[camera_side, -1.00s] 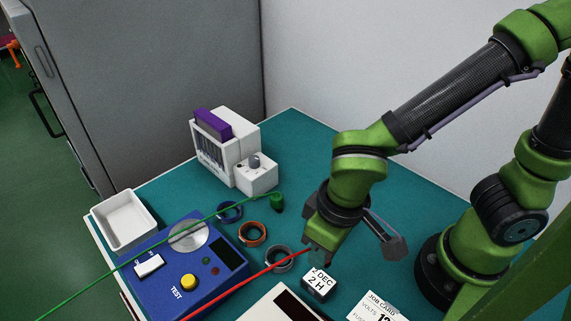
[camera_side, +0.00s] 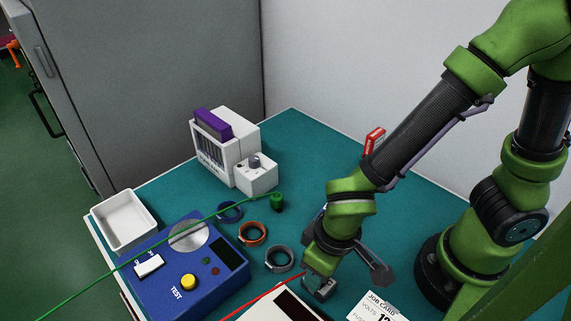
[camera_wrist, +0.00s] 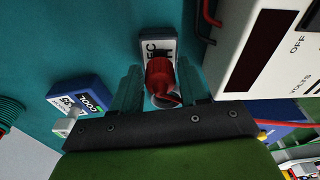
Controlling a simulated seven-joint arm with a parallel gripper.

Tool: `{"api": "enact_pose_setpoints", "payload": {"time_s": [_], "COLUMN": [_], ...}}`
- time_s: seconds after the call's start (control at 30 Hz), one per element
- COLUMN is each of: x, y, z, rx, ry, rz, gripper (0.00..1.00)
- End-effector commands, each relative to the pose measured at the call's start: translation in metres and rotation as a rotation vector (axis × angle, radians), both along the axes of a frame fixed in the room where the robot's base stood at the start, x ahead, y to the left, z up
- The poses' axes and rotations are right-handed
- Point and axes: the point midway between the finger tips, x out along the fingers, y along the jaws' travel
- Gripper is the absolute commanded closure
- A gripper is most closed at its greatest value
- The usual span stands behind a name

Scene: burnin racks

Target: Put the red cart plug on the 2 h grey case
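The red cart plug (camera_wrist: 160,78) sits between the fingers of my gripper (camera_wrist: 158,68) in the wrist view, and the fingers look closed on its sides. Its red lead (camera_side: 272,288) runs off to the lower left in the side view. The 2 h grey case (camera_wrist: 158,42) lies directly under the plug, and its label is partly covered. In the side view the case (camera_side: 326,291) is mostly hidden by my gripper (camera_side: 317,279), which is low over it. I cannot tell whether the plug touches the case or is just above it.
A white meter (camera_wrist: 262,50) stands close to the right in the wrist view, and a blue case (camera_wrist: 80,108) lies to the left. Grey (camera_side: 279,258), orange (camera_side: 252,233) and blue (camera_side: 229,211) rings lie left of my gripper. A job card (camera_side: 378,306) lies to the right.

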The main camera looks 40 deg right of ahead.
Motion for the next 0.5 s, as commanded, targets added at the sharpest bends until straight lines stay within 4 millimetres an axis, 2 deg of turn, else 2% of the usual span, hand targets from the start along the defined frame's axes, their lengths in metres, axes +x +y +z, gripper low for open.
{"api": "enact_pose_setpoints", "payload": {"time_s": [0.03,0.07,0.37,0.5], "x": [0.0,0.0,0.0,0.0], "y": [0.0,0.0,0.0,0.001], "z": [0.0,0.0,0.002,0.014], "rx": [0.0,0.0,0.001,0.005], "ry": [0.0,0.0,-0.002,-0.005], "rz": [0.0,0.0,0.0,0.0], "gripper": [0.48,0.44,0.44,0.44]}}
